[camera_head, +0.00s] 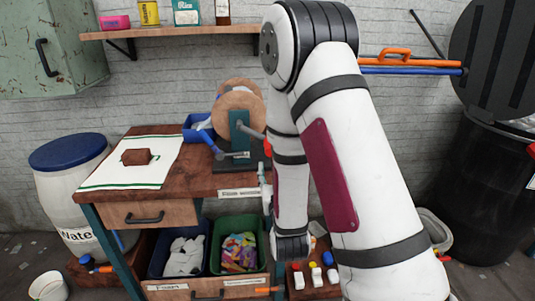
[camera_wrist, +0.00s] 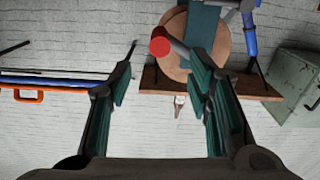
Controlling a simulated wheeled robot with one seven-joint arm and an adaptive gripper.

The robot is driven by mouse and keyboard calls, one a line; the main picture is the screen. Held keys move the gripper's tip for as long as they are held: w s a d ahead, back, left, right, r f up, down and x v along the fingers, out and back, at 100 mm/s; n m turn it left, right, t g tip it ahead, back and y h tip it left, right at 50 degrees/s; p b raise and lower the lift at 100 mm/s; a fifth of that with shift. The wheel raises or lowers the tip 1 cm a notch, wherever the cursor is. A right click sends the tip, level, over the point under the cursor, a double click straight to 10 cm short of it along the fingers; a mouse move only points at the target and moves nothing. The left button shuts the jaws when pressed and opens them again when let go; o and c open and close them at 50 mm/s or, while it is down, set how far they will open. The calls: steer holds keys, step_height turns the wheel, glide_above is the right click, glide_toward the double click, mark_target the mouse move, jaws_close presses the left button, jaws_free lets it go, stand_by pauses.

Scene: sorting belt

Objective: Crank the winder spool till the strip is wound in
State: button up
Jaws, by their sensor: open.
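The winder spool (camera_head: 238,103) has round wooden flanges on a teal bracket (camera_head: 239,130), standing at the back right of the workbench. Its crank has a red knob (camera_head: 267,148), partly hidden by my arm in the head view. In the wrist view the spool's wooden disc (camera_wrist: 180,72) is at the top, with the red knob (camera_wrist: 160,47) on a grey handle in front of it. My gripper (camera_wrist: 162,62) is open, its fingers apart on either side of the knob in that picture; contact cannot be told. I cannot make out the strip clearly.
The wooden workbench (camera_head: 202,184) carries a white mat (camera_head: 110,170) with a brown block (camera_head: 136,157). A blue bin (camera_head: 197,134) sits beside the spool. A wall shelf (camera_head: 180,33) is above. Crates stand below; a dark drum (camera_head: 470,190) is at right.

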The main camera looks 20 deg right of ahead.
steer(key=b+x, duration=0.4)
steer(key=x, duration=0.9)
steer(key=shift+w+d, duration=0.1)
steer(key=shift+w, duration=0.25)
steer(key=shift+f, duration=0.1)
jaws_close()
